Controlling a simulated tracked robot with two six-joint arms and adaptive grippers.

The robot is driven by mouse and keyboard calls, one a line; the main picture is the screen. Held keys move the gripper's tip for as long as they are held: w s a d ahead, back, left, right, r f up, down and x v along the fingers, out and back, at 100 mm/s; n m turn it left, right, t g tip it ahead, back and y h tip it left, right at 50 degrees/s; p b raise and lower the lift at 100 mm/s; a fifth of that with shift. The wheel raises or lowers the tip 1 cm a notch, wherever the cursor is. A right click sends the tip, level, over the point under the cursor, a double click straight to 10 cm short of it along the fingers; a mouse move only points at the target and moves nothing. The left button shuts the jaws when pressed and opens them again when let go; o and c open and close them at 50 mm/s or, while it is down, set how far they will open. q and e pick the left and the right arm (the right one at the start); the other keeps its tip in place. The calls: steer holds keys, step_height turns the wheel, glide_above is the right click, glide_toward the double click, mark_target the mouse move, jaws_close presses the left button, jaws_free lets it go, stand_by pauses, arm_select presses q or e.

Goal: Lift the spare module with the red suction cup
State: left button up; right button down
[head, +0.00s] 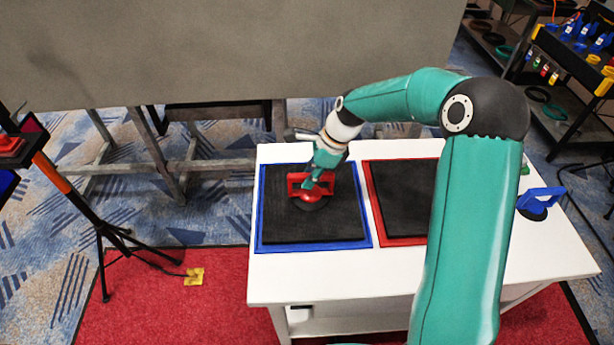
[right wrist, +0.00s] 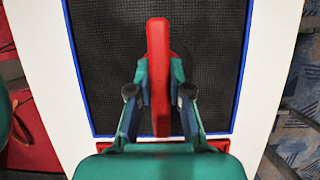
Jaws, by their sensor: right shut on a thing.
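The red suction cup (head: 311,190) stands on a black module (head: 335,222) that lies in the blue-edged tray (head: 259,225) on the white table. My right gripper (head: 318,180) reaches down to the cup and is shut on its red handle. In the right wrist view the red handle (right wrist: 158,75) runs between the fingers of my right gripper (right wrist: 159,90). The black module (right wrist: 210,50) shows below it, inside the blue border. The cup's pad is mostly hidden under the handle. My left gripper does not show.
A red-edged tray (head: 372,215) with another dark panel lies to the right on the white table (head: 300,281). A blue suction cup (head: 540,200) stands at the table's right end. A tripod stand (head: 100,232) is at the left. A tool rack (head: 575,60) is at the back right.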

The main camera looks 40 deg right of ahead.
steer(key=shift+f, duration=0.3)
steer(key=shift+r+p, duration=0.55)
steer(key=shift+r, duration=0.2)
stand_by(1.4)
steer(key=shift+r+p, duration=3.05)
steer(key=shift+r, duration=0.4)
